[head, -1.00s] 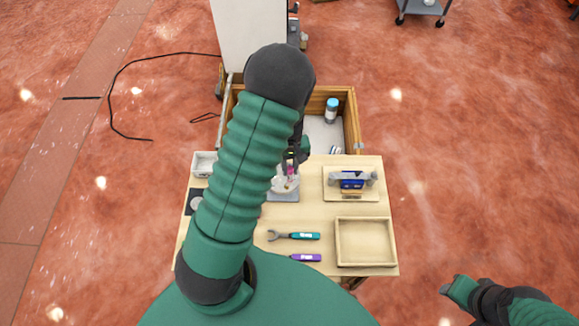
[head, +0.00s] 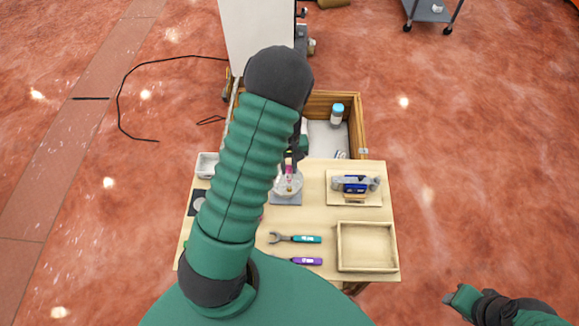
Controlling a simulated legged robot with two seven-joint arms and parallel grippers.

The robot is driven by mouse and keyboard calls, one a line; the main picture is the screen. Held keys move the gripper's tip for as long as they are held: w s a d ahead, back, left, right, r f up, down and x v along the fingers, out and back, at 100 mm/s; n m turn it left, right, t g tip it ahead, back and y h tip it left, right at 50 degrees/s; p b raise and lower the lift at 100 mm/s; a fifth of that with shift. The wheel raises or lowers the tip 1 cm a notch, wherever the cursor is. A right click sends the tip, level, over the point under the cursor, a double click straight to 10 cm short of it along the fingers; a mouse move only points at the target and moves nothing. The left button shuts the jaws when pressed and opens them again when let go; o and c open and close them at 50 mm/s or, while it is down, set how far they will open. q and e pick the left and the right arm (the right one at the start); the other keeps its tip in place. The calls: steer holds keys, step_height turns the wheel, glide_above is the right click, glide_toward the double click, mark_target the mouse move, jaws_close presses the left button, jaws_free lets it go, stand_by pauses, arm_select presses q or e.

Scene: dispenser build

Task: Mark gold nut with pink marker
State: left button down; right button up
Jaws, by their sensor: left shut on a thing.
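My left gripper (head: 290,164) is above the middle of the workbench, partly hidden behind my own arm. It is shut on the pink marker (head: 289,172), a small pink upright shape. The marker's lower end is over a pale round piece (head: 290,186) on a grey square plate (head: 286,200). I cannot tell whether the tip touches anything. The gold nut cannot be made out at this size. My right gripper (head: 452,298) is off the bench at the lower right, away from these things; its jaws are too small to read.
On the wooden bench (head: 320,220) lie a teal-handled wrench (head: 303,239) and a purple-handled tool (head: 306,261). A blue-and-grey device (head: 355,184) sits on a board at right, above an empty wooden tray (head: 366,247). An open wooden box (head: 355,128) with a blue-capped bottle (head: 337,114) stands behind.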

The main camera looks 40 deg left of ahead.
arm_select(q)
steer(key=shift+a+f, duration=0.25)
steer(key=shift+a, duration=0.2)
arm_select(e)
steer(key=shift+a+f, duration=0.1)
steer(key=shift+a, duration=0.25)
arm_select(q)
steer(key=shift+d+f, duration=0.15)
steer(key=shift+d, duration=0.1)
arm_select(e)
steer(key=shift+d+f, duration=0.2)
steer(key=shift+d, duration=0.1)
arm_select(q)
steer(key=shift+a+f+b, duration=0.15)
steer(key=shift+f+b, duration=0.15)
steer(key=shift+b, duration=0.15)
arm_select(e)
steer(key=shift+a+f, duration=0.15)
steer(key=shift+a, duration=0.05)
arm_select(q)
steer(key=shift+f, duration=0.25)
arm_select(e)
steer(key=shift+d+f, duration=0.1)
steer(key=shift+f, duration=0.1)
arm_select(q)
steer(key=shift+f+b, duration=0.4)
arm_select(e)
steer(key=shift+f, duration=0.2)
